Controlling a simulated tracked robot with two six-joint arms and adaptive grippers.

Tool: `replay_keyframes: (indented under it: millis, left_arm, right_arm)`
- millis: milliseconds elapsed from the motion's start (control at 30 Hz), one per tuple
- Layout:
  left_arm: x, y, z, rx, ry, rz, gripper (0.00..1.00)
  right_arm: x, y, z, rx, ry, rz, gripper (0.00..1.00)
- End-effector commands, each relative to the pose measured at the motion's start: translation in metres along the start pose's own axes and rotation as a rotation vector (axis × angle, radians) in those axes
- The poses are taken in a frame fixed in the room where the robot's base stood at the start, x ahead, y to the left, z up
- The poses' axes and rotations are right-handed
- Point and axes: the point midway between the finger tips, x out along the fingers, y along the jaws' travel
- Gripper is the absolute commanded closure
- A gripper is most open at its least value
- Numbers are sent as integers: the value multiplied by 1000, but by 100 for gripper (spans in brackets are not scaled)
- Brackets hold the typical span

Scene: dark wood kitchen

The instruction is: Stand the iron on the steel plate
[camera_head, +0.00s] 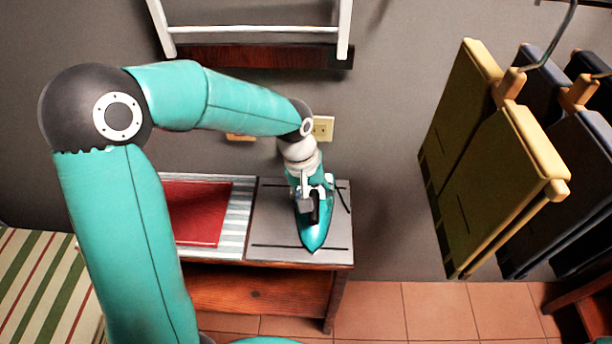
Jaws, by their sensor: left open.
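The teal iron (314,232) is on the grey steel plate (275,228), at the right end of a low wooden table. Its pointed tip faces the front of the plate. My left gripper (312,203) is directly above the rear part of the iron, around or just over its handle. It is open. Whether the fingers touch the handle is hidden. The arm covers the rear of the iron, so I cannot tell how its base rests. My right gripper is not in view.
A red cloth or board (197,212) lies on a striped cover (237,222) left of the plate. A striped cushioned surface (35,275) is at the lower left. Folded garments (490,165) hang at the right. A wall outlet (323,128) is behind the table.

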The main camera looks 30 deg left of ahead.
Motion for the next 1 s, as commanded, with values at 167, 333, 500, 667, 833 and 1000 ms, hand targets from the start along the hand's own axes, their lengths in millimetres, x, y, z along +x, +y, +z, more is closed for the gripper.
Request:
replay_keyframes:
  millis: [167,333,500,667,833,1000]
  left_arm:
    - [-39,1,-1,-1,6,3,47]
    - [-68,0,-1,-1,3,2,47]
    - [-84,0,0,-2,1,1,47]
    - [-88,0,0,-2,0,0,47]
    - [-87,0,0,-2,0,0,47]
    - [-87,-1,0,-2,0,0,47]
  right_arm:
    - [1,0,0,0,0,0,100]
    - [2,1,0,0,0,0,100]
    - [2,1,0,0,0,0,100]
    - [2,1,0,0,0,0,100]
    - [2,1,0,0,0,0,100]
    - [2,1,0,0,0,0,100]
